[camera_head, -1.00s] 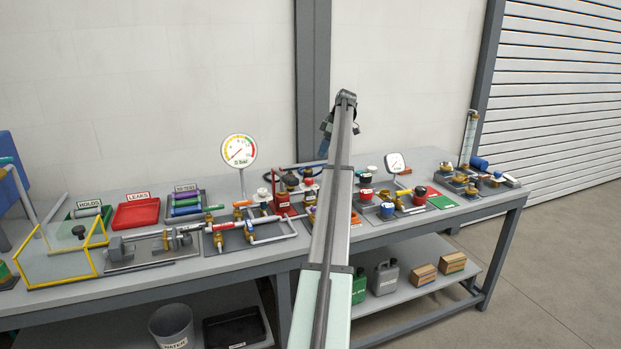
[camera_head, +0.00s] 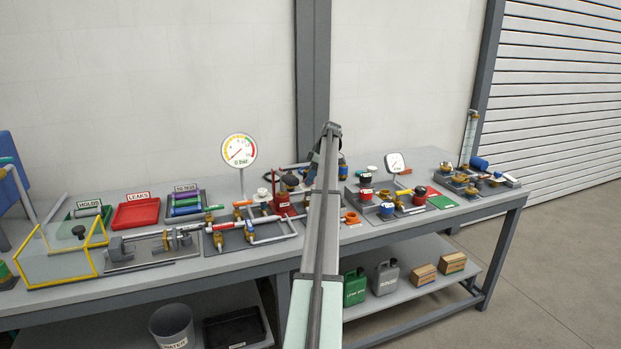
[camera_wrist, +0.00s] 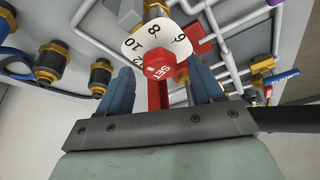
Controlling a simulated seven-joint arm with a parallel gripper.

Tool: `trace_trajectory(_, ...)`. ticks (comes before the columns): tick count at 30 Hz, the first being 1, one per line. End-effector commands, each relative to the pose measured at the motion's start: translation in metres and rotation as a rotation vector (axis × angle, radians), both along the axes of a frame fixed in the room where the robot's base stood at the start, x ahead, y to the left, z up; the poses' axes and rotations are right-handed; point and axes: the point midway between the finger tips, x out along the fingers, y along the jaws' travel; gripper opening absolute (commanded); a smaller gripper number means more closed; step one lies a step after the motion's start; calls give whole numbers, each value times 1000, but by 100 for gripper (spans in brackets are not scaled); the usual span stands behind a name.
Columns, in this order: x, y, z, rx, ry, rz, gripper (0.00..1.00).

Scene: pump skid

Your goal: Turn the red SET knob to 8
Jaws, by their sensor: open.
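The red SET knob (camera_wrist: 159,63) shows in the wrist view on a white dial plate (camera_wrist: 134,48) with printed numbers, among them 6, 8, 10 and 12. The knob's lettering appears upside down, and I cannot tell which number it points to. My gripper (camera_wrist: 160,69) is open, its two blue fingers on either side of the knob in the picture. Whether they reach around it in depth is unclear, and no contact shows. In the head view my arm covers most of the gripper, and I cannot pick out the knob there.
Brass fittings (camera_wrist: 100,73) and pale pipes surround the dial in the wrist view. On the bench (camera_head: 130,285), a large round gauge (camera_head: 238,150) stands left of my arm and a smaller gauge (camera_head: 395,162) right of it. A red tray (camera_head: 136,213) lies further left.

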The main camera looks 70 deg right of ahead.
Motion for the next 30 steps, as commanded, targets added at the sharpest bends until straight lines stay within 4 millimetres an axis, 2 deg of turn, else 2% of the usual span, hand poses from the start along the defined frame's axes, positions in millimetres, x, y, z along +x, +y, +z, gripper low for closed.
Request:
trace_trajectory(4, 2, 1, -6, 0, 0, 0, 66)
trace_trajectory(13, 3, 1, -7, 0, 0, 0, 65)
trace_trajectory(30, 2, 1, -7, 0, 0, 0, 12)
